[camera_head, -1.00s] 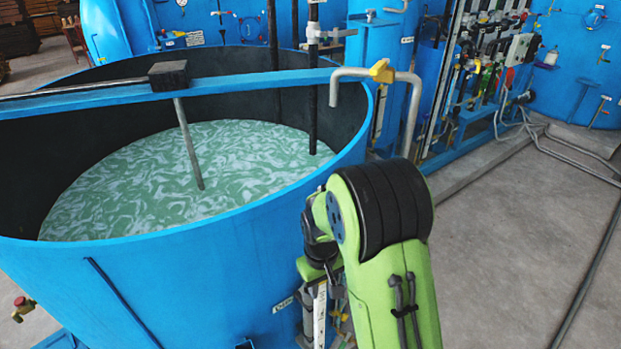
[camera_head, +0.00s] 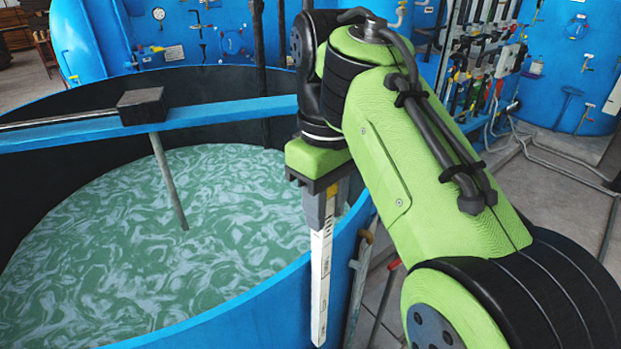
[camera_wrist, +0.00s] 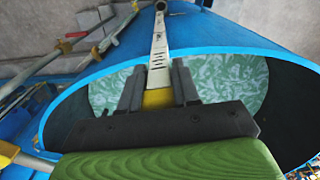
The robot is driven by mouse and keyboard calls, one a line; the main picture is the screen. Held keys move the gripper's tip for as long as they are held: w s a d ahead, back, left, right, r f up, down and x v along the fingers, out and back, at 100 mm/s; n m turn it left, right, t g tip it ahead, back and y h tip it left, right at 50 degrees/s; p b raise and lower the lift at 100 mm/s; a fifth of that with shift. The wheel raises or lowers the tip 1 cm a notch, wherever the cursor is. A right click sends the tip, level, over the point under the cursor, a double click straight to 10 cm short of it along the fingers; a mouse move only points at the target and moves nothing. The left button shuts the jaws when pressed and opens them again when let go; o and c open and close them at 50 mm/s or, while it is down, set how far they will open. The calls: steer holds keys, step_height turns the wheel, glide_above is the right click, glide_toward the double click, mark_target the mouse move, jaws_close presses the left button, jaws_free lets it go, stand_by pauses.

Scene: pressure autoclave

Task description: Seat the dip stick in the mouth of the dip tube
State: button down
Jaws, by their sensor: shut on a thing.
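The dip stick (camera_head: 321,285) is a flat white strip with dark markings. My gripper (camera_head: 328,212) is shut on its upper end and holds it hanging nearly upright in the head view. Its lower end is free, in front of the blue tank's near wall. In the wrist view, the dip stick (camera_wrist: 159,45) runs away from between the fingers of my gripper (camera_wrist: 158,85), across the tank rim; a yellow part shows between the fingers. I cannot pick out the dip tube or its mouth with certainty.
The open blue tank (camera_head: 250,322) holds swirling green liquid (camera_head: 120,240). A blue beam (camera_head: 215,115) with a black block (camera_head: 141,105) crosses its top. Pipes (camera_wrist: 85,50) lie left in the wrist view. Grey floor is open at the right of the head view.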

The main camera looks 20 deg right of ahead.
mark_target(331, 244)
steer(key=f+b, duration=0.1)
steer(key=s+f+b, duration=0.1)
steer(key=f+b, duration=0.1)
steer(key=s+f+b, duration=0.1)
steer(key=f+b, duration=0.1)
steer(key=shift+s+f, duration=0.1)
steer(key=shift+f, duration=0.15)
stand_by(0.4)
steer(key=shift+s+r, duration=0.15)
steer(key=shift+p, duration=0.7)
stand_by(0.9)
